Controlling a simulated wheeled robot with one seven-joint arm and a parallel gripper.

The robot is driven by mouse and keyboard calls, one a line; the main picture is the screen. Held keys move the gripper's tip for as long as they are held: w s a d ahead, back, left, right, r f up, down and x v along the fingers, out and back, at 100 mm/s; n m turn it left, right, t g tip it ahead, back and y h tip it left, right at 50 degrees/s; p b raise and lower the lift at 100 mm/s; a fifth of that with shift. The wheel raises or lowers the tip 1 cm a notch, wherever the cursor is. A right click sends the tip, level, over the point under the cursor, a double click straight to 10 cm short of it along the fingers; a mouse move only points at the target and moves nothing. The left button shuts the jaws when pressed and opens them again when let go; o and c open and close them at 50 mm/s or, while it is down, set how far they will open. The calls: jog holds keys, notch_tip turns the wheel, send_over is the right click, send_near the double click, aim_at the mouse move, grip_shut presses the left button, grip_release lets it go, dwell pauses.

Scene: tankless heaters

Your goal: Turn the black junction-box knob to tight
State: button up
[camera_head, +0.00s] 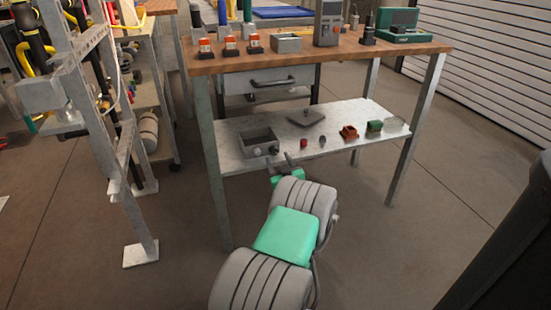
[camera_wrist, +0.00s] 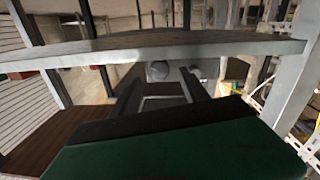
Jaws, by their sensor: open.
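The grey open-topped junction box (camera_head: 258,137) sits at the left front of the table's lower shelf. Two small round fittings are on its front face, a paler one (camera_head: 257,151) and a darker one (camera_head: 273,150), too small to tell which is the black knob or how it is turned. My gripper (camera_head: 280,158) is just in front of the box's right front corner, its fingers apart and nothing seen between them. In the wrist view a round grey knob-like end (camera_wrist: 158,70) shows between the fingers (camera_wrist: 163,85); contact cannot be told.
The lower shelf (camera_head: 225,128) also holds a grey lid (camera_head: 307,118), a small red part (camera_head: 304,143), a dark part (camera_head: 322,140), an orange-brown box (camera_head: 349,132) and a green block (camera_head: 374,126). The wooden tabletop (camera_head: 350,52) overhangs it. Metal legs (camera_head: 214,170) stand at the front corners.

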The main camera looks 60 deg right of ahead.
aim_at(274, 152)
jog(key=b+x, duration=0.1)
jog(key=x, duration=0.3)
jog(key=shift+a, duration=0.1)
grip_shut()
dwell(0.4)
